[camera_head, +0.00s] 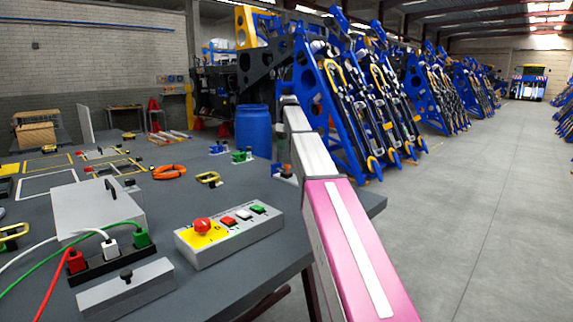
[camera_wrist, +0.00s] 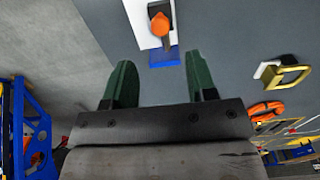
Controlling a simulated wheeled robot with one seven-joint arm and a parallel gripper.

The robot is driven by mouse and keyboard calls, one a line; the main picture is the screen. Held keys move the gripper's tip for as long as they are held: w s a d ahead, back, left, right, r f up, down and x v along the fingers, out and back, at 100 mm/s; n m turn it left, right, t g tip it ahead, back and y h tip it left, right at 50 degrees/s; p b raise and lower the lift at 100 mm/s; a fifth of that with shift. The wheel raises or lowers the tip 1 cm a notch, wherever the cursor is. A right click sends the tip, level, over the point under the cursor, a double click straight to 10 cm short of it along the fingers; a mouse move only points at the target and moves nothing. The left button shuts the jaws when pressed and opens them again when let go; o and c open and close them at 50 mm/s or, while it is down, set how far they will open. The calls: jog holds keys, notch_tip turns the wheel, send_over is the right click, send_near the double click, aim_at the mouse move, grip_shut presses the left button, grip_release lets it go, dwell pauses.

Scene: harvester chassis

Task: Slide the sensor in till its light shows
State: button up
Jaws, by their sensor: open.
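In the wrist view, my gripper (camera_wrist: 160,63) has two green fingers spread apart with nothing between them. Just beyond the fingertips is a fixture with a white plate (camera_wrist: 139,14) and a blue block (camera_wrist: 164,58). An orange-ended cylindrical part (camera_wrist: 160,25), which may be the sensor, stands in a dark holder on it. The fingers appear apart from it. No lit light can be made out. In the head view, my arm covers most of this spot, and only part of the fixture (camera_head: 285,174) shows near the table's right edge.
The dark table (camera_head: 345,205) holds a control box (camera_head: 230,235) with a red button, a power strip (camera_head: 110,262) with cables, an orange ring (camera_head: 169,172) and a yellow-handled piece (camera_head: 209,178). A blue barrel (camera_head: 252,130) and blue racks (camera_head: 320,110) stand behind. The floor at right is clear.

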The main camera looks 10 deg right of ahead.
aim_at(287, 165)
notch_tip(287, 165, down, 8)
jog(key=shift+f, duration=0.15)
jog(key=shift+c, duration=0.3)
